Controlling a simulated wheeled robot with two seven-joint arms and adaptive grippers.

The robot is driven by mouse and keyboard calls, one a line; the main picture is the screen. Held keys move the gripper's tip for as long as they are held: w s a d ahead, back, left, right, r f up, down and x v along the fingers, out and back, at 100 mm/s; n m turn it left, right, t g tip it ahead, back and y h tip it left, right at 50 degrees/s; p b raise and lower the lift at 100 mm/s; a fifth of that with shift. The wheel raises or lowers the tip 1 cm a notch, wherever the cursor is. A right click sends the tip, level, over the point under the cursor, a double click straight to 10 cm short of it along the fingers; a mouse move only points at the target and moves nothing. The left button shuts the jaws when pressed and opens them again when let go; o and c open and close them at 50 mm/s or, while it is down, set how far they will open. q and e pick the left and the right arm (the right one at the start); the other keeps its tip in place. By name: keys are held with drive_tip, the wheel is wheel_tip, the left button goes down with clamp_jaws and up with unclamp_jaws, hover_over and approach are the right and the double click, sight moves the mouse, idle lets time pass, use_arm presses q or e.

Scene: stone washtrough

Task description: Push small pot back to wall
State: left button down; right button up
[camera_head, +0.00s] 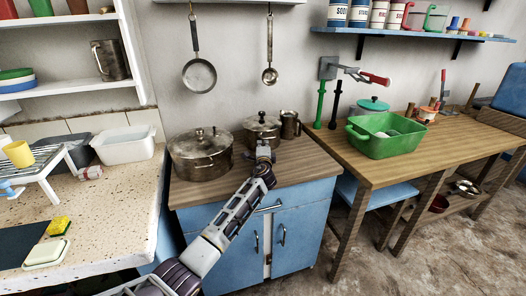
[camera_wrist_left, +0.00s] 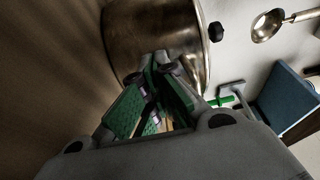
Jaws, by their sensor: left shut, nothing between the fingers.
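The small pot (camera_head: 262,127) is a dull metal lidded pot standing upright on the wooden top of the blue cabinet, towards its back edge and the wall. My left gripper (camera_head: 264,152) is shut and empty, directly in front of the small pot. In the left wrist view the fingertips (camera_wrist_left: 162,62) are at the side of a metal pot (camera_wrist_left: 150,28); they look close to it, but I cannot tell for sure whether they touch. The gripper hides the lower front of the small pot in the head view. My right gripper does not show.
A larger lidded pot (camera_head: 201,158) stands left of the small pot, and a metal mug (camera_head: 290,125) stands close on its right. A pan (camera_head: 199,75) and a ladle (camera_head: 270,76) hang on the wall above. The front of the wooden cabinet top (camera_head: 300,168) is clear.

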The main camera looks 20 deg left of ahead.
use_arm(q)
drive_tip(key=shift+x, duration=1.1)
drive_tip(key=shift+s, duration=0.1)
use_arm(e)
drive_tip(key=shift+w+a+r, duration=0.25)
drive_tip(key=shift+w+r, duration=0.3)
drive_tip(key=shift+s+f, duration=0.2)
use_arm(q)
drive_tip(key=shift+f, duration=0.1)
